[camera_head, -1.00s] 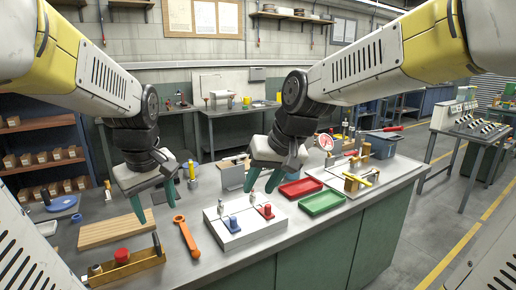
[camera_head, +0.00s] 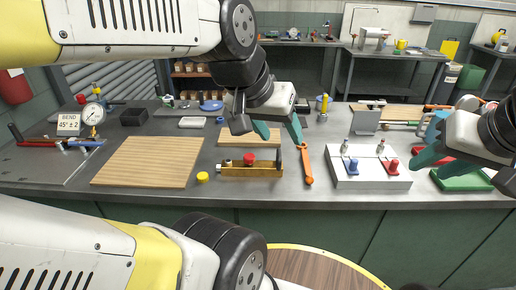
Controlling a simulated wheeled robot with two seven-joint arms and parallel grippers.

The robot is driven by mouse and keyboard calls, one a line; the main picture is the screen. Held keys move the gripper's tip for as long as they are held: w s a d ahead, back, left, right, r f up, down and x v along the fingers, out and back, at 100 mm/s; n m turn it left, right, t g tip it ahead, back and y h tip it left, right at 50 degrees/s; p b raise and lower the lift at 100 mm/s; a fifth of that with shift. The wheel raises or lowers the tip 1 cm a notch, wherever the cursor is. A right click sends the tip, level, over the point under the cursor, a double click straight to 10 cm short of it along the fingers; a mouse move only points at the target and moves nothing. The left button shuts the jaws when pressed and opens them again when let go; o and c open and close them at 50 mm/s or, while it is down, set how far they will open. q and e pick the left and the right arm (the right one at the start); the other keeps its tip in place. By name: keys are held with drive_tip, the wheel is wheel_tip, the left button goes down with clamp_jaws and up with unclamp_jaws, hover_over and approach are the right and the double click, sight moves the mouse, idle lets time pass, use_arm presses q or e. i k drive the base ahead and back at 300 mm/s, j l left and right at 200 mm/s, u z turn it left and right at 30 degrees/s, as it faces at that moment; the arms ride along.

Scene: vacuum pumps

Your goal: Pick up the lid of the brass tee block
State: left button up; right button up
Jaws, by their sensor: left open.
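A long brass-coloured block (camera_head: 252,170) lies near the counter's front edge, with a red round cap (camera_head: 249,159) on top and a dark upright piece at its right end. It may be the brass tee block; I cannot tell for sure. A small yellow round cap (camera_head: 203,177) lies on the counter just left of it. My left gripper (camera_head: 278,132) is open and empty, above and behind the block, apart from it. My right gripper (camera_head: 428,143) has its green fingers apart with nothing between them, at the right near the white block and green tray.
An orange wrench (camera_head: 306,164) lies right of the brass-coloured block. A white block (camera_head: 370,176) with blue and red fittings stands further right, then a green tray (camera_head: 463,180). A wooden board (camera_head: 148,162) and a dial gauge (camera_head: 93,114) are at the left.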

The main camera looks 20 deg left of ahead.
sight(202, 177)
drive_tip(key=u, duration=0.9)
